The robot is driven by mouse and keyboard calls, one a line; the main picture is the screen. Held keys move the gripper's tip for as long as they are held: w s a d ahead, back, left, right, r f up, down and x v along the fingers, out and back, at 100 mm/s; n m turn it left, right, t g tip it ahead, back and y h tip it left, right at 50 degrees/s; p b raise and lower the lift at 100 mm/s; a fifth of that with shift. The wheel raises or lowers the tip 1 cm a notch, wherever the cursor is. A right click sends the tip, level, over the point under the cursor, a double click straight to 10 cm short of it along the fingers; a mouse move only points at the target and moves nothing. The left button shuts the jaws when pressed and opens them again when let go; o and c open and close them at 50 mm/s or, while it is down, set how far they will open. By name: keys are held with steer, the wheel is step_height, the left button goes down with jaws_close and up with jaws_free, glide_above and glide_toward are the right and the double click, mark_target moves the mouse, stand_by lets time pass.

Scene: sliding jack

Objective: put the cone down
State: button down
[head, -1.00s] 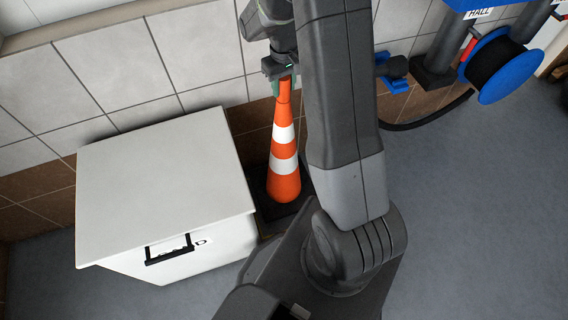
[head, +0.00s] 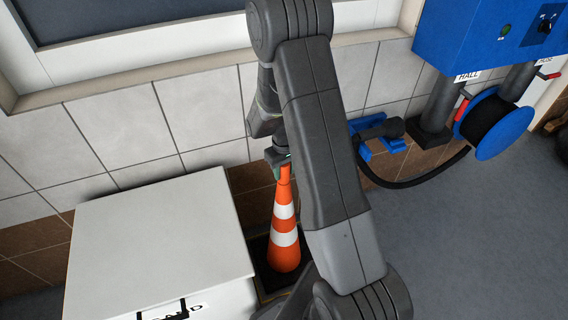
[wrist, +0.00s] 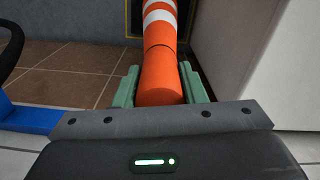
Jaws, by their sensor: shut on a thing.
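The orange and white striped cone (head: 284,225) stands upright in the head view, between the white cabinet and my arm. It has a dark square base (head: 265,275), partly hidden by my arm. My gripper (head: 281,172) is at the cone's top, shut on it from above. In the wrist view the green fingers of my gripper (wrist: 159,85) sit on both sides of the cone's orange tip (wrist: 160,75). I cannot tell whether the base touches the floor.
A white cabinet (head: 160,240) with a black handle stands left of the cone. The tiled wall (head: 125,130) is behind. A blue hose reel (head: 495,125), a black hose and blue wall equipment (head: 490,35) are at the right. The grey floor (head: 480,230) at the right is clear.

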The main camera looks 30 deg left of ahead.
steer(key=shift+f, duration=0.1)
steer(key=c, duration=0.9)
jaws_free()
steer(key=shift+f, duration=0.1)
step_height(320, 180, up, 12)
steer(key=shift+r+p, duration=0.15)
steer(key=shift+p, duration=0.15)
steer(key=shift+c, duration=0.5)
